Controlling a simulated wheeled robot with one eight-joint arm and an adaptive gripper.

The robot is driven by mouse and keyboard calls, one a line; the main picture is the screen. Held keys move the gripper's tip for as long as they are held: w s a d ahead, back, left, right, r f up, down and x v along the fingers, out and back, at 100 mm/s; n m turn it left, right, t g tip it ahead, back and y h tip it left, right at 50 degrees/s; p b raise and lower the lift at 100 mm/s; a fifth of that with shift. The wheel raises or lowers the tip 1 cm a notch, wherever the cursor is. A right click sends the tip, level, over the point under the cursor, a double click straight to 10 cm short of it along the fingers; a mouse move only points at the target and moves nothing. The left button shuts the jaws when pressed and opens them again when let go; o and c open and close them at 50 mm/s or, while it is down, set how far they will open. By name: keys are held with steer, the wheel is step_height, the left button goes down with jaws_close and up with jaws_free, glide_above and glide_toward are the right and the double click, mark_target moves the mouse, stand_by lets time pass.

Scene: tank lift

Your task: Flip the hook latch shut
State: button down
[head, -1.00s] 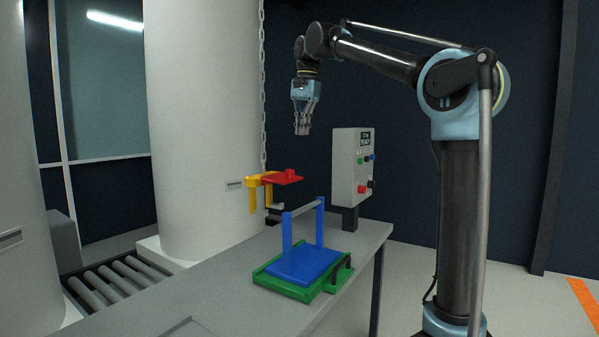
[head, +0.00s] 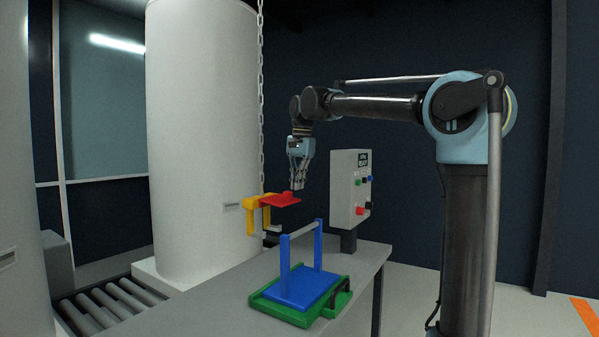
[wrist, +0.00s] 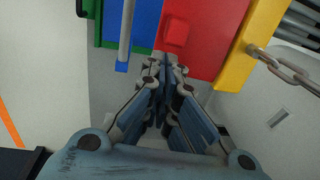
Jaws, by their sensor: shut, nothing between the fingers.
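The hook (head: 250,203) is yellow and hangs from the chain beside the white tank. A flat red latch plate (head: 281,201) with a small raised knob sticks out from it to the right, roughly level. In the wrist view the red plate (wrist: 205,30), its knob (wrist: 176,34) and the yellow hook (wrist: 243,48) fill the top. My gripper (head: 297,188) is shut and empty, pointing down at the knob end of the red plate. In the wrist view its fingertips (wrist: 165,62) lie just below the knob. I cannot tell whether they touch it.
A grey chain (head: 261,110) runs up from the hook. Below, a green tray (head: 330,312) with a blue base and upright frame (head: 319,252) stands on the grey table (head: 215,305). A control box (head: 345,190) stands close to the right. A roller conveyor (head: 100,305) lies left.

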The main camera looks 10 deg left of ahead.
mark_target(296, 199)
steer(key=shift+a+f, duration=0.15)
steer(key=shift+f, duration=1.4)
steer(key=shift+s+f, duration=0.1)
steer(key=shift+f, duration=0.05)
